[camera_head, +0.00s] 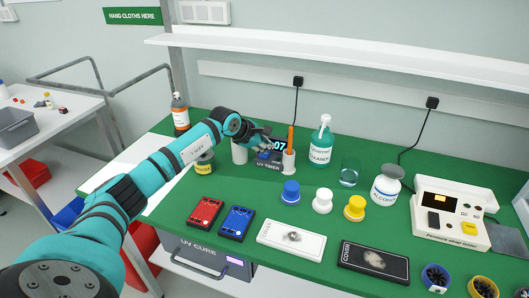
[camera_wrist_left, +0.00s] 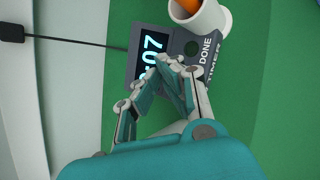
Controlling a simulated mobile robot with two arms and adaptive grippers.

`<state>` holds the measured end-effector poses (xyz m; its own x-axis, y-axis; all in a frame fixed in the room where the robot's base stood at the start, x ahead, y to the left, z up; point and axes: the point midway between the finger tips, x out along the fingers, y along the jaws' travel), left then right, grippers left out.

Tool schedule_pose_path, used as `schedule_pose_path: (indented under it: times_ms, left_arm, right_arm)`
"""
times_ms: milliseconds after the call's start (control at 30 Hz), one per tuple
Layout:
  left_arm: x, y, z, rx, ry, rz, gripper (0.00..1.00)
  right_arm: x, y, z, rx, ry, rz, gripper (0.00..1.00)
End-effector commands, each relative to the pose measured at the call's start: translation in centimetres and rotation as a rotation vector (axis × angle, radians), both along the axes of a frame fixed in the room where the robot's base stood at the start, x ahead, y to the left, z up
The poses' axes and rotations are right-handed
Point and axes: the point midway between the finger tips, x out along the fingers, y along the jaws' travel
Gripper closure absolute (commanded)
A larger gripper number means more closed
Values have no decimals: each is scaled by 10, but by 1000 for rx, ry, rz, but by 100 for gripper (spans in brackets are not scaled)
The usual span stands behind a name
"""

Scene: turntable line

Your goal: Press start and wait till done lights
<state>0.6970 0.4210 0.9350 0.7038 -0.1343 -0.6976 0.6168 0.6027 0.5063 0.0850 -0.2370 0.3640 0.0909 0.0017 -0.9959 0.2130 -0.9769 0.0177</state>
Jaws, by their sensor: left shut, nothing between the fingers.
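The UV timer (camera_head: 268,163) stands on the green mat towards the back, its lit display ending in 07. In the left wrist view the timer's display (camera_wrist_left: 152,52) glows cyan, and the round lamp (camera_wrist_left: 191,48) beside the word DONE is dark. My left gripper (camera_head: 265,147) is shut and empty, with its fingertips at the timer's face. In the left wrist view the gripper (camera_wrist_left: 176,68) covers part of the face. The start button is hidden, and I cannot tell whether the fingertips touch it. My right gripper is out of view.
A white holder (camera_head: 289,160) with an orange-handled tool stands close right of the timer. A cleaner bottle (camera_head: 321,145), a glass (camera_head: 349,173) and an alcohol bottle (camera_head: 385,186) stand further right. Red (camera_head: 205,212) and blue (camera_head: 237,223) boards lie in front. A shelf (camera_head: 350,52) overhangs the back.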

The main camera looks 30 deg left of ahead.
Motion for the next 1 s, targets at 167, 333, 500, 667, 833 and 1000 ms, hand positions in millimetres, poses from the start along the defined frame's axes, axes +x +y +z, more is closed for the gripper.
schedule_pose_path:
  times_ms: [167, 333, 500, 667, 833, 1000]
  left_arm:
    - [0, 0, 2, 0, 0, 0, 100]
    - [0, 0, 3, -1, -1, -1, 100]
    - [0, 0, 13, 0, -2, -1, 100]
    - [0, 0, 30, 0, -2, -1, 100]
    - [0, 0, 47, 1, -2, 0, 100]
    - [0, 0, 53, 0, -2, -1, 100]
  right_arm:
    - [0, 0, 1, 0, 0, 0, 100]
    - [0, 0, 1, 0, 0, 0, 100]
    - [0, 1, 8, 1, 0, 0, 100]
    - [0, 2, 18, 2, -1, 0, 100]
    - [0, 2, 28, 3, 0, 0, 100]
    - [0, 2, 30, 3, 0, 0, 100]
